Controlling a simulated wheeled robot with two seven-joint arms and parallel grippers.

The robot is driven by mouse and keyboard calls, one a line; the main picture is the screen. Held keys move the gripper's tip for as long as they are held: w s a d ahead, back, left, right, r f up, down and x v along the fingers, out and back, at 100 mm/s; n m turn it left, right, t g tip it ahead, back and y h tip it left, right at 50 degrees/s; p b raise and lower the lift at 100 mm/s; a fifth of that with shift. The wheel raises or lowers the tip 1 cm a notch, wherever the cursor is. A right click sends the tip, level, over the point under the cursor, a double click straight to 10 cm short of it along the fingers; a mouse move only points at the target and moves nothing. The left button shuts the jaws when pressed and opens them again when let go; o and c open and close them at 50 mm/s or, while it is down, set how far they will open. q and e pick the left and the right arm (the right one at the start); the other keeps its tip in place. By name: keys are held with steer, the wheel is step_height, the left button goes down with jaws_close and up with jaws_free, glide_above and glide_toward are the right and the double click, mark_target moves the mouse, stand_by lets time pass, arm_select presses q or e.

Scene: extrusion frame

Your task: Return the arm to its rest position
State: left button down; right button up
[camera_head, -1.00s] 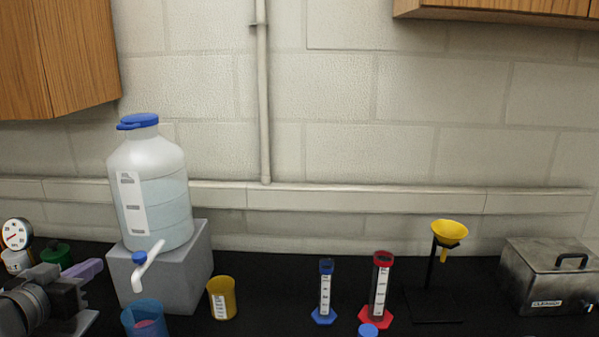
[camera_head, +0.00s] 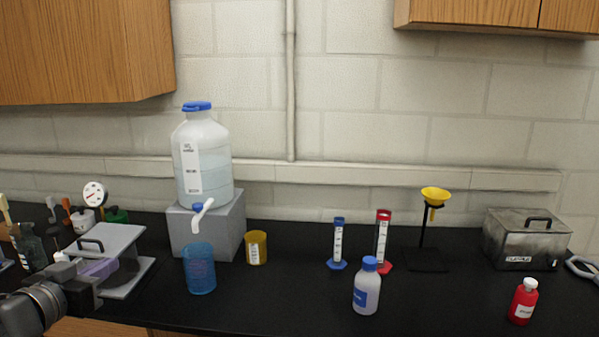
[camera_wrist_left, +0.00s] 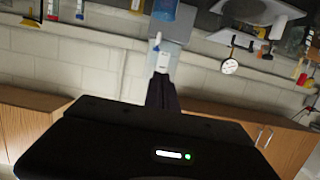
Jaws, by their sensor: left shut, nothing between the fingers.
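My left gripper (camera_head: 88,292) shows at the lower left in the head view, over the front edge of the black bench, beside a grey plate-like device. Its arm comes in from the left edge. Its fingers are shut with nothing visible between them. In the left wrist view the dark closed fingers (camera_wrist_left: 162,92) point toward the carboy area, and the scene appears upside down. My right gripper is not in view.
A carboy (camera_head: 203,160) with a spigot stands on a grey block (camera_head: 222,225). A blue beaker (camera_head: 199,270), yellow cup (camera_head: 257,248), white bottle (camera_head: 367,288) and red bottle (camera_head: 523,302) stand on the bench (camera_head: 300,290). A metal box (camera_head: 520,240) is at right.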

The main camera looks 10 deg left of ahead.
arm_select(q)
steer(key=w+d+f+g+b, duration=0.1)
steer(key=w+d+f, duration=0.2)
steer(key=f, duration=0.6)
steer(key=w+d+f+g, duration=0.1)
steer(key=w+d+f, duration=0.15)
steer(key=f, duration=0.55)
steer(key=s+d+f+n+g+h+b, duration=0.1)
steer(key=d+f+g, duration=0.1)
steer(key=d+f, duration=0.5)
steer(key=s+d+f+n+g+h, duration=0.1)
steer(key=d+f+g, duration=0.1)
steer(key=f, duration=0.9)
steer(key=s+d+f+g+h+b, duration=0.1)
steer(key=s+d+f+g, duration=0.3)
steer(key=s+d+f, duration=0.6)
steer(key=s+d+f+g+h+b, duration=0.1)
steer(key=s+d+f+g, duration=0.3)
steer(key=s+d+f, duration=0.6)
steer(key=s+f, duration=0.4)
steer(key=s, duration=0.1)
steer(key=shift+f+g, duration=0.3)
steer(key=shift+g, duration=0.1)
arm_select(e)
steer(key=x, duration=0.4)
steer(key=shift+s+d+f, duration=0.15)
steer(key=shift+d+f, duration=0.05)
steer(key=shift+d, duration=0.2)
